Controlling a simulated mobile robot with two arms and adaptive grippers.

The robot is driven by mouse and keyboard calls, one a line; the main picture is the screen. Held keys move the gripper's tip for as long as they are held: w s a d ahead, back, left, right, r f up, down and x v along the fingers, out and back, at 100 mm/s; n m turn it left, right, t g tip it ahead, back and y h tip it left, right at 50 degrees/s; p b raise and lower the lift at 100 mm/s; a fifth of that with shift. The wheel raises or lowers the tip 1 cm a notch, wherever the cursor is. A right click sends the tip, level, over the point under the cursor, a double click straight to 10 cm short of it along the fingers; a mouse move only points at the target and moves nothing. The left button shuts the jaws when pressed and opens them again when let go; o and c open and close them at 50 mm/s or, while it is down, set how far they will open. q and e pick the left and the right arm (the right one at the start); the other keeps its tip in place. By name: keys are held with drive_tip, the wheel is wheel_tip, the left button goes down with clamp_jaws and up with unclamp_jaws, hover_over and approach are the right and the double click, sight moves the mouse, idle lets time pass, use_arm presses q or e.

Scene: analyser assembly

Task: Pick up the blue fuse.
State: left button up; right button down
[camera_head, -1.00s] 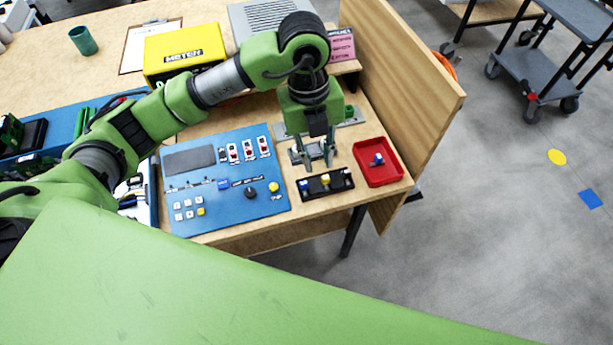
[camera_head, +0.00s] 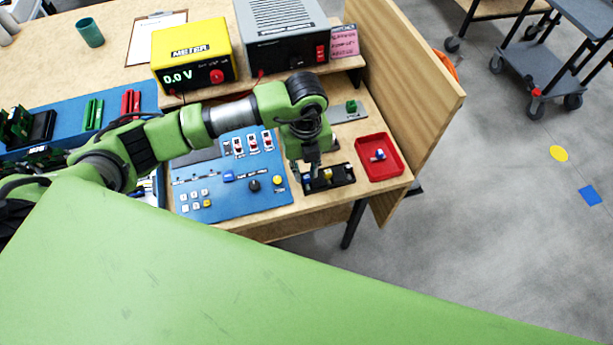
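A black holder (camera_head: 343,177) lies near the bench's front edge with a yellow piece (camera_head: 328,174) standing in it. My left gripper (camera_head: 308,180) points down at the left end of this holder. Its fingers cover that end, where a small bluish patch shows; I cannot tell whether this is the blue fuse, or whether the fingers are apart or closed on it. A small blue and white piece (camera_head: 378,155) lies in the red tray (camera_head: 394,170) to the right; it is too small to identify. My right gripper is not in view.
A blue panel (camera_head: 225,203) with switches and knobs lies left of the holder. A yellow meter (camera_head: 193,52) and a grey power supply (camera_head: 285,30) stand behind. A wooden side wall (camera_head: 410,80) bounds the bench at right.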

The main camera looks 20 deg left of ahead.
use_arm(q)
wheel_tip(320, 180, down, 2)
drive_tip(key=shift+c, duration=0.4)
drive_tip(key=c, duration=0.4)
drive_tip(key=shift+c, duration=0.2)
drive_tip(key=shift+r, duration=0.15)
